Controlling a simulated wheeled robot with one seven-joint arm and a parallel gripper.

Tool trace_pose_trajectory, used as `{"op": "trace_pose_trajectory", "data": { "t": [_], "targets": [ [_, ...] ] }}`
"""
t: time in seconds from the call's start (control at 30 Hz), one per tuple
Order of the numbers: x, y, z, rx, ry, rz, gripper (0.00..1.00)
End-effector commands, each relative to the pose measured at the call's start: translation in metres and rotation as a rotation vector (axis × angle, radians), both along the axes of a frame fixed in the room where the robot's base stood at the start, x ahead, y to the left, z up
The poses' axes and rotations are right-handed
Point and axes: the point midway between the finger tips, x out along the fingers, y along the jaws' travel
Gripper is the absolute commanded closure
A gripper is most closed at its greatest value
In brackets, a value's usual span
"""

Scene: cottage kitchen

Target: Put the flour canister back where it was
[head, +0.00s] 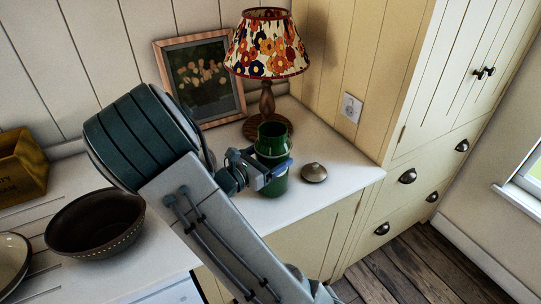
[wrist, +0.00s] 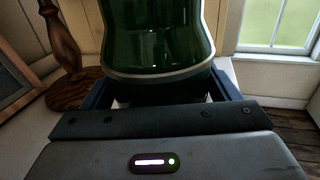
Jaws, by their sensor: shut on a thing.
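The flour canister seems to be the dark green, glossy container (head: 273,140) on the right part of the white counter; no label shows. Its top looks open in the head view. My gripper (head: 271,173) is shut on it, with a finger on each side around its middle. In the wrist view the canister (wrist: 158,35) fills the space between and above the fingers (wrist: 158,92). It stands upright; whether its base touches the counter I cannot tell. A metallic lid with a small knob (head: 313,172) lies on the counter just right of it.
A lamp with a floral shade (head: 268,45) and wooden base stands right behind the canister. A framed picture (head: 203,80) leans on the wall. A dark bowl (head: 95,224) and a yellow box (head: 18,168) are at the left. The counter's front edge (head: 330,200) is close.

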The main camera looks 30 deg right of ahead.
Motion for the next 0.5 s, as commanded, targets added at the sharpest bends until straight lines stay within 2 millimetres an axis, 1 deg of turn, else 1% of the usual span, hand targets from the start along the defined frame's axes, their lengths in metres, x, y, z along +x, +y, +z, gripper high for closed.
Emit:
{"op": "trace_pose_trajectory", "data": {
  "t": [0.1, 0.13, 0.17, 0.2, 0.4, 0.5],
  "targets": [
    [0.0002, -0.0002, -0.0031, -0.003, -0.001, 0.0, 0.65],
    [0.0001, 0.0001, -0.0035, 0.0, 0.001, 0.0, 0.12],
    [0.0001, 0.0001, -0.0031, 0.0, 0.001, 0.0, 0.04],
    [0.0001, 0.0001, -0.003, 0.0, 0.001, 0.0, 0.0],
    [0.0001, 0.0, -0.0024, 0.0, 0.0, 0.0, 0.0],
    [0.0, 0.0002, 0.0029, 0.0, -0.001, 0.0, 0.0]
  ]
}}
